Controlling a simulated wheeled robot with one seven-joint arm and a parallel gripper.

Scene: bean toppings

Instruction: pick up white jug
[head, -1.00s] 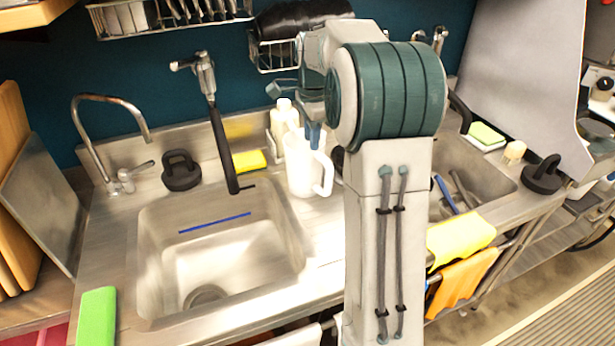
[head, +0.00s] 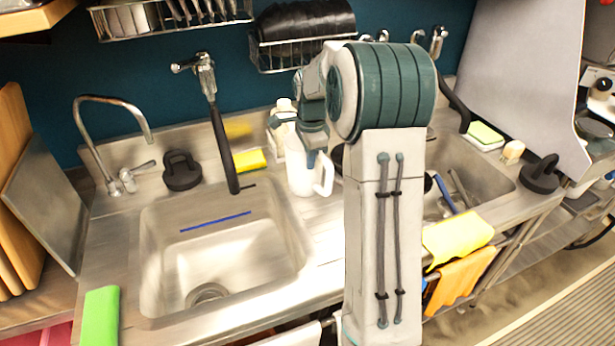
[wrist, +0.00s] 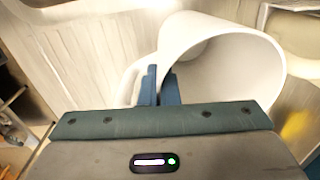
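The white jug (head: 301,172) stands upright on the metal counter, right of the left sink, with its handle toward the right in the head view. In the wrist view the jug (wrist: 225,62) shows its open mouth, and its handle is at the left. My gripper (head: 312,158) is at the jug's rim on the handle side. In the wrist view its blue fingers (wrist: 160,84) are close together with the jug wall between them, one finger outside and one inside the mouth. The fingertips are partly hidden.
A pale bottle (head: 282,115) stands close behind the jug. A yellow sponge (head: 250,160) and a black-handled tap sprayer (head: 222,145) are to its left. The left sink (head: 215,245) is in front. A wire rack (head: 305,50) hangs above.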

